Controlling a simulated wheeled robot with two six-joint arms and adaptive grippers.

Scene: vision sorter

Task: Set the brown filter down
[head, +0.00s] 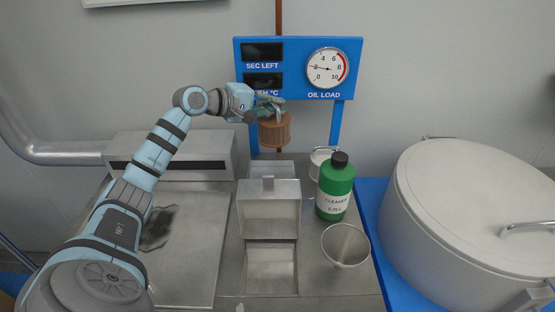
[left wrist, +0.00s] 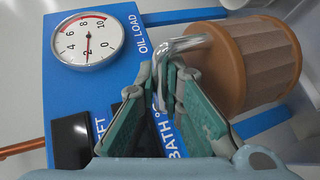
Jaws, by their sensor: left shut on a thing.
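The brown filter (head: 274,131) is a ribbed cylinder with a bent metal handle. In the head view it hangs upright in the air in front of the blue panel, above the metal counter. My left gripper (head: 268,106) is just above it, shut on its handle. In the left wrist view the brown filter (left wrist: 262,65) is at the upper right, its handle between the fingertips of my left gripper (left wrist: 168,75). My right gripper is in neither view.
A metal box with a raised lid (head: 269,218) stands on the counter below. Right of it are a green cleaner bottle (head: 335,190), a metal cup (head: 345,246) and a small pale container (head: 318,158). A large lidded vessel (head: 470,215) fills the right. The blue panel (head: 300,90) stands behind.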

